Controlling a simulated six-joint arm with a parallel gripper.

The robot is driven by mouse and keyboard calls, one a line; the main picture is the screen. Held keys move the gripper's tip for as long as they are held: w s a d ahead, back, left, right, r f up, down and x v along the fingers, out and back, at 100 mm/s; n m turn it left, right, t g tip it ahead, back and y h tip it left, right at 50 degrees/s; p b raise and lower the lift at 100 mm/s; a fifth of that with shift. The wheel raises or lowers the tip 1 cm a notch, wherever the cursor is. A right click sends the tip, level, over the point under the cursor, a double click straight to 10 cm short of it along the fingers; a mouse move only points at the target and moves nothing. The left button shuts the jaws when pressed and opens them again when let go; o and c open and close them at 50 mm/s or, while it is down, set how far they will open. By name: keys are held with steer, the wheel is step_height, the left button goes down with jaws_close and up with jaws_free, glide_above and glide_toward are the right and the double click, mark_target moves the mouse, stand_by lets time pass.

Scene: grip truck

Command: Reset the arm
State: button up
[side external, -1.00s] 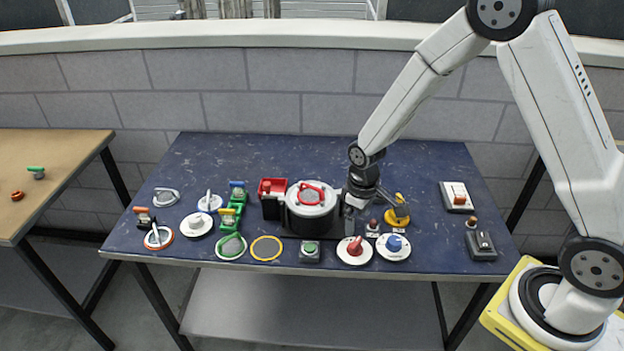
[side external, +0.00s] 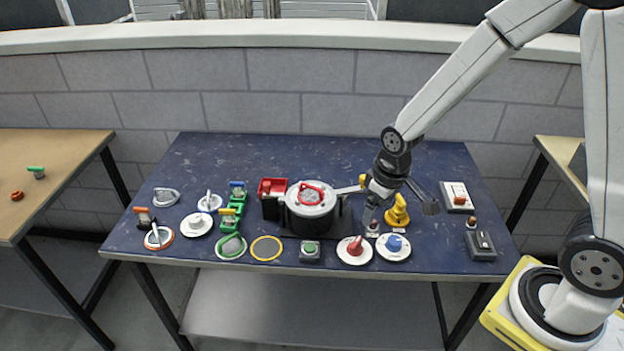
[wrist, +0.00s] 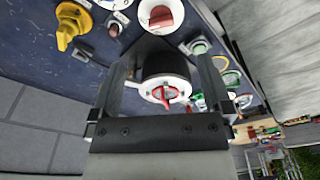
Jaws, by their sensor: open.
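My gripper (side external: 400,208) is open and empty, tilted over the right half of the blue table (side external: 330,150), just right of the black device. In the wrist view, my gripper (wrist: 162,65) shows two dark fingers spread apart. The black device (side external: 340,218) carries a round white-topped drum (side external: 308,212) with a red handle (side external: 312,192). A grey lever (side external: 350,189) reaches from it toward my gripper. In the wrist view the drum (wrist: 167,65) appears between the fingers, beyond them. A yellow knob (side external: 397,212) stands beside and partly behind my fingers.
Red (side external: 354,248) and blue (side external: 394,244) knobs on white discs sit at the front edge. Switch boxes (side external: 457,197) stand at the right. Several green and orange-handled parts (side external: 232,215) crowd the left. The back of the table is clear.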

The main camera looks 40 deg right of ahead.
steer(key=s+r+m+t, duration=0.1)
steer(key=s+r, duration=0.3)
steer(key=s, duration=0.2)
steer(key=shift+d, duration=0.1)
stand_by(1.0)
